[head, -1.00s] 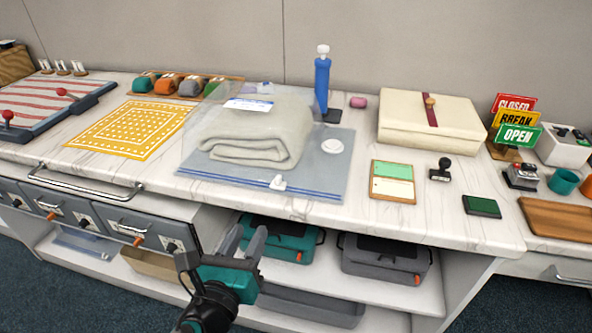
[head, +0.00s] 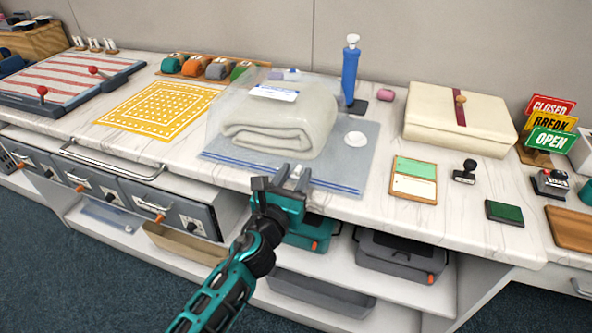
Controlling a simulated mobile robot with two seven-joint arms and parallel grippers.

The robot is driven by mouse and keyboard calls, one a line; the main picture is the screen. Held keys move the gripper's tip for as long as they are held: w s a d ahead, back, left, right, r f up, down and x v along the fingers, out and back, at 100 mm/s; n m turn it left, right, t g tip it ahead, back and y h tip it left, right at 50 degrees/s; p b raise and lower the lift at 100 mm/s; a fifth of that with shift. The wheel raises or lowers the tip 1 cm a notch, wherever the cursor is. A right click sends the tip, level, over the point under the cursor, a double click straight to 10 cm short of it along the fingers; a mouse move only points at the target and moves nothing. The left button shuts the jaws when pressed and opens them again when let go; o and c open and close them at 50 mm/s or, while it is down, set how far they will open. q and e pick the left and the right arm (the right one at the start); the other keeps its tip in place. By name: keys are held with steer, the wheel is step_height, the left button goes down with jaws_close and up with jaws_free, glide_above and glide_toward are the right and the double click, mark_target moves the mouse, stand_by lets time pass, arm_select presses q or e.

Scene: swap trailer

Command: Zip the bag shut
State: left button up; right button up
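A clear storage bag (head: 240,160) lies on the counter with a folded cream blanket (head: 278,118) inside. A blue zip line (head: 335,184) runs along its front edge. The white slider (head: 296,172) sits right of the middle of this line and is mostly hidden by my gripper. My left gripper (head: 293,176) is at the bag's front edge, its two fingers apart on either side of the slider. I cannot tell whether they touch it. A white round valve cap (head: 355,139) is on the bag's right part. My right gripper is not in view.
A blue hand pump (head: 350,72) stands behind the bag. A yellow patterned cloth (head: 155,109) lies left. Drawers and a shelf are below the counter edge.

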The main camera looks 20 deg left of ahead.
arm_select(q)
steer(key=shift+w, duration=0.7)
steer(key=shift+c, duration=0.3)
jaws_close()
stand_by(0.7)
